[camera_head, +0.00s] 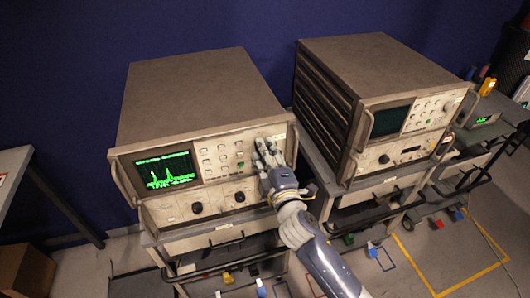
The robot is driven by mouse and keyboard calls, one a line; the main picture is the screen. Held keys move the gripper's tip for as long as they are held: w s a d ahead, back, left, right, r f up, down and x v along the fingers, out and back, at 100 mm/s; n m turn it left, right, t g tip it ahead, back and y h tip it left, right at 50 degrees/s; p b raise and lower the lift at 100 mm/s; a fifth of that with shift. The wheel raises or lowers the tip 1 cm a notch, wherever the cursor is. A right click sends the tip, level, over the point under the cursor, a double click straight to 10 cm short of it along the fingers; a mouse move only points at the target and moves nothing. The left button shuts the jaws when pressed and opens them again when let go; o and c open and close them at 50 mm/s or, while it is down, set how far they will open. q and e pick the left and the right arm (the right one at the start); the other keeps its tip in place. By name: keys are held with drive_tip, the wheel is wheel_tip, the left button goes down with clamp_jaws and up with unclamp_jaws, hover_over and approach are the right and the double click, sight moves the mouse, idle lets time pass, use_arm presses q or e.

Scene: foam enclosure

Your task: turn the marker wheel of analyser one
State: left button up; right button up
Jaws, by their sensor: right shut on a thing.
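An analyser (190,95) with a lit green screen (165,170) stands on a cart at the left. Its screen shows a trace with peaks. My right gripper (268,150) is at the right end of its front panel, shut on the marker wheel, which the fingers hide. Buttons and two dark knobs show to the left of the gripper. A second analyser (375,65) with a dark screen stands on a cart to the right. I cannot tell from labels which is analyser one. My left gripper is not in view.
A small instrument (485,120) with a green display is at the far right. A grey table (12,170) stands at the left edge, with a cardboard box (25,270) below it. The carts have dark front rails. Yellow tape (450,290) marks the floor.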

idle(0.3)
drive_tip(key=o, duration=1.1)
drive_tip(key=shift+c, duration=0.2)
drive_tip(key=shift+s, duration=0.15)
drive_tip(key=v, duration=1.1)
drive_tip(key=shift+s, duration=0.35)
drive_tip(key=shift+d, duration=0.15)
